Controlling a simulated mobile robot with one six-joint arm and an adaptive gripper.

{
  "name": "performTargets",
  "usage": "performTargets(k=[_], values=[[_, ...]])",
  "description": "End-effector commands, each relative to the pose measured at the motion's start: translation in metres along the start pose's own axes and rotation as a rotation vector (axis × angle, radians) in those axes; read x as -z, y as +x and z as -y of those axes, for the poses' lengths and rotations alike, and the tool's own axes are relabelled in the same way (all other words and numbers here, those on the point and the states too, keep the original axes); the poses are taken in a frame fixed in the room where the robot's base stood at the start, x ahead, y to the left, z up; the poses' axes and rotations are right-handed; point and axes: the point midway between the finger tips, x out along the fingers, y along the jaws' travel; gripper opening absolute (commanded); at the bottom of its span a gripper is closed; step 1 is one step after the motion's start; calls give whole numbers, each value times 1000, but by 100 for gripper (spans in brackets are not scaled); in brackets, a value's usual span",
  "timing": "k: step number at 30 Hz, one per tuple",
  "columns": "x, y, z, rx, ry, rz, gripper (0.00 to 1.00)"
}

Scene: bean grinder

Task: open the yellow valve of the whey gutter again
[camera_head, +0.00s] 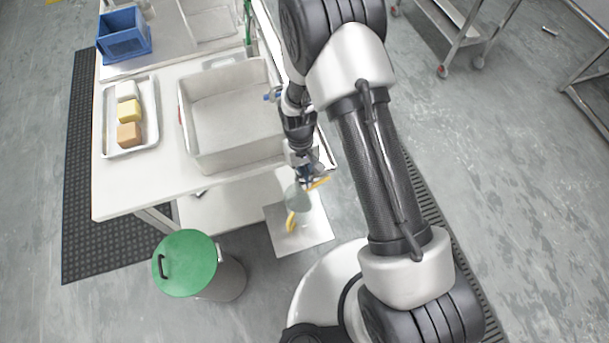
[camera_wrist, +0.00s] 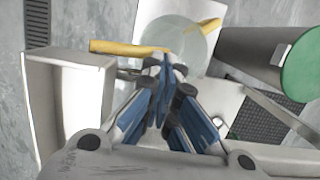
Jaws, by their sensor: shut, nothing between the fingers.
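The yellow valve lever (camera_wrist: 125,48) lies roughly crosswise at the end of the pale metal gutter (camera_wrist: 70,100) in the wrist view. In the head view the lever (camera_head: 317,184) shows as a short yellow bar just below my gripper (camera_head: 304,172). My gripper (camera_wrist: 166,62) is shut and empty, its blue fingers together close to the lever's right end. I cannot tell whether they touch it. My arm hides most of the gutter in the head view.
A translucent round vessel (camera_head: 297,198) with a yellow part (camera_head: 291,222) stands below on a pale square plate (camera_head: 312,238). A green-lidded bin (camera_head: 185,262) is at left. The table holds a large basin (camera_head: 190,125), a tray of blocks (camera_head: 108,140) and a blue crate (camera_head: 122,45).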

Motion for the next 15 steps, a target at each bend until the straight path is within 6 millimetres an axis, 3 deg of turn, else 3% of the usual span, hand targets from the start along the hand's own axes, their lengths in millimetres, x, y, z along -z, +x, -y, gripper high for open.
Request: performTargets(k=[7, 15], values=[[1, -15, 0, 0, 0, -4, 0], [2, -72, 0, 0, 0, -6, 0]])
